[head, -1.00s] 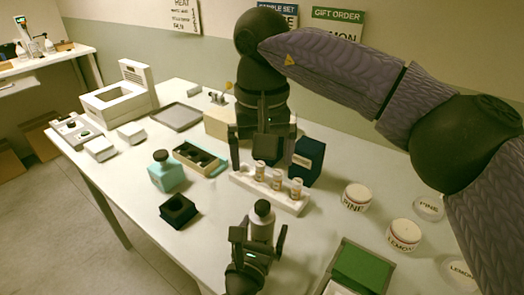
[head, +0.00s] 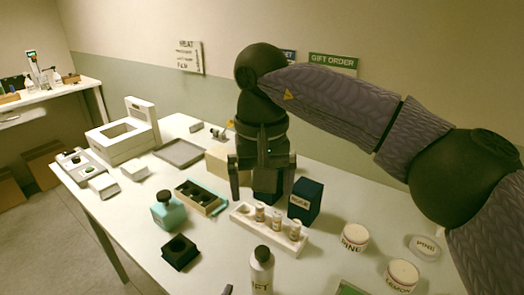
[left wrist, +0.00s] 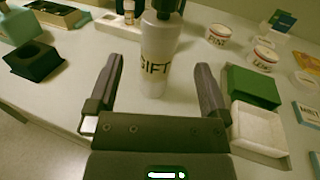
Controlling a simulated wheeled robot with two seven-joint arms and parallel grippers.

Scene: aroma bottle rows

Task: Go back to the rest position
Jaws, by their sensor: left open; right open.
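The white bottle (head: 261,272) with a dark cap and a GIFT label stands upright near the front of the table. It also shows in the left wrist view (left wrist: 155,68). In that view my left gripper (left wrist: 158,66) is open, with the bottle just beyond its fingertips and nothing held. In the head view only a bit of it shows at the bottom edge. My right gripper (head: 262,192) is open, fingers down, behind the white rack (head: 243,219) of small vials. A dark block shows between its fingers; I cannot tell whether they touch it.
A navy box (head: 306,201), teal bottle (head: 168,212), black holder (head: 180,252) and compartment tray (head: 203,198) stand nearby.

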